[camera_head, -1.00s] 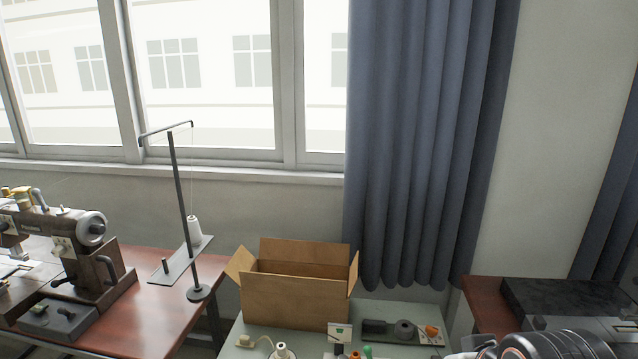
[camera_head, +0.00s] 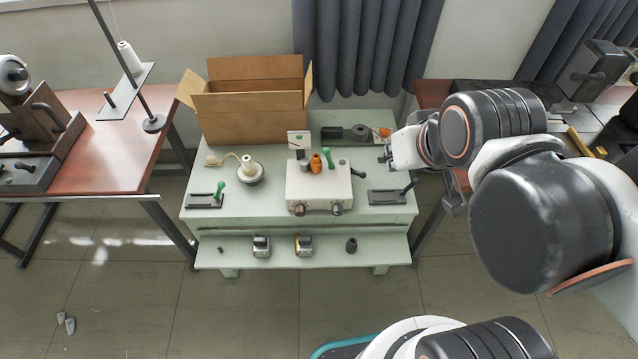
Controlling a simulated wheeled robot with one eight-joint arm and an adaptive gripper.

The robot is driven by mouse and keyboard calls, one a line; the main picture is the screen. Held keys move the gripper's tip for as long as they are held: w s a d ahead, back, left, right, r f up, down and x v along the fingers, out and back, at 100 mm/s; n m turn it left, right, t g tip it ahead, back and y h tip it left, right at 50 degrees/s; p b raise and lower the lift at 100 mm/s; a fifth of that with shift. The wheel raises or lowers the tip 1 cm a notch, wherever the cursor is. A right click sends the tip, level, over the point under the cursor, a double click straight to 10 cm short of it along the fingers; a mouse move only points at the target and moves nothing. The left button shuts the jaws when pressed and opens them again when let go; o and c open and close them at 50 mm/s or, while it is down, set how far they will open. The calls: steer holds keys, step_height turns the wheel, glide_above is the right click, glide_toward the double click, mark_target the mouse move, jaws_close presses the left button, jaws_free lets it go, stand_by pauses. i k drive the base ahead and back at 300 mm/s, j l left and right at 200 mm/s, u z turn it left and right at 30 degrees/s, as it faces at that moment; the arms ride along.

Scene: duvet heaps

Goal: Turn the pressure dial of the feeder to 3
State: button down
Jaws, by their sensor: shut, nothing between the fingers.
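The feeder appears to be a pale box (camera_head: 320,188) on the light green bench, with an orange part, a green-handled part and a small sign near its top. Two dark knobs show on its front, a left knob (camera_head: 299,210) and a right knob (camera_head: 337,209). Their markings are too small to read, so I cannot tell which is the pressure dial or its setting.
The light green bench (camera_head: 237,217) holds an open cardboard box (camera_head: 250,118), a white spool on a round base (camera_head: 250,170) and green-handled tools. Its lower shelf (camera_head: 215,258) carries several small parts. A red-brown sewing table (camera_head: 112,165) stands left.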

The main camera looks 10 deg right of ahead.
mark_target(337, 209)
steer(key=k+j+z, duration=0.1)
steer(key=k+j, duration=0.2)
steer(key=j, duration=0.25)
steer(key=k+j, duration=0.3)
steer(key=j, duration=0.3)
steer(key=k+j+z, duration=0.15)
steer(key=k+j, duration=0.2)
steer(key=j, duration=0.2)
steer(key=k+j+z, duration=0.1)
steer(key=k+j, duration=0.25)
steer(key=j, duration=0.15)
